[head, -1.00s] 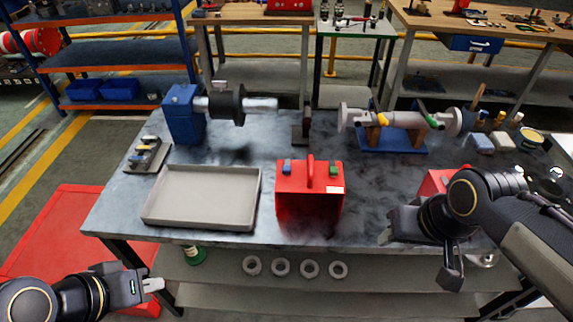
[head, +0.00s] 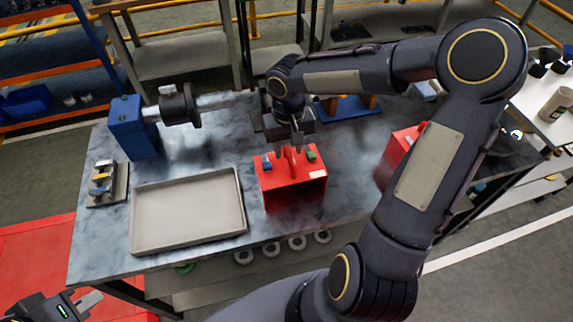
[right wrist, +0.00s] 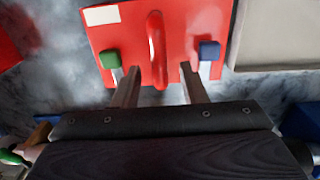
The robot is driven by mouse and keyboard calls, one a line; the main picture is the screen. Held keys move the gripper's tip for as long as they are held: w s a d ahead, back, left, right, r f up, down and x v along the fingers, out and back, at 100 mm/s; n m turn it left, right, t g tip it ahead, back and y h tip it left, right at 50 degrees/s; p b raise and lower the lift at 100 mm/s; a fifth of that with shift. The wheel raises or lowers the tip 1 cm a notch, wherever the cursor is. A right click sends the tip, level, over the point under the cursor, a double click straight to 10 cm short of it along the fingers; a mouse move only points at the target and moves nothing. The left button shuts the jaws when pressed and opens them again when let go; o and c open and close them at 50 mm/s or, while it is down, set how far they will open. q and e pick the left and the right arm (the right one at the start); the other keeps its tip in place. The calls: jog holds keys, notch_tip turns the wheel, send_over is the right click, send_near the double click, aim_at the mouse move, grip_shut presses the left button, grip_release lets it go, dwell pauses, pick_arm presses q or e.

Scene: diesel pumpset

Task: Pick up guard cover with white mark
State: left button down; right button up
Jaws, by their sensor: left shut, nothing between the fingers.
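The guard cover (head: 292,186) is a red box with a handle on top, a white mark (head: 317,174) near its right front edge, and a blue and a green clip. It stands on the metal table right of the tray. In the right wrist view the guard cover (right wrist: 180,25) shows its white mark (right wrist: 102,15) and its handle (right wrist: 157,50). My right gripper (head: 287,150) is over its back edge; in the wrist view the open fingers (right wrist: 158,92) are apart on either side of the handle line. My left gripper (head: 88,302) is shut and empty at the lower left.
An empty grey tray (head: 188,246) lies left of the cover. A blue block with a shaft (head: 134,128) stands behind it. Another red box (head: 397,150) is at the right, partly behind my right arm. A small clip holder (head: 107,187) sits at the left edge.

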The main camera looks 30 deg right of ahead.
jog(key=shift+f, duration=1.25)
jog(key=shift+s, duration=0.1)
grip_shut()
jog(key=shift+r, duration=0.1)
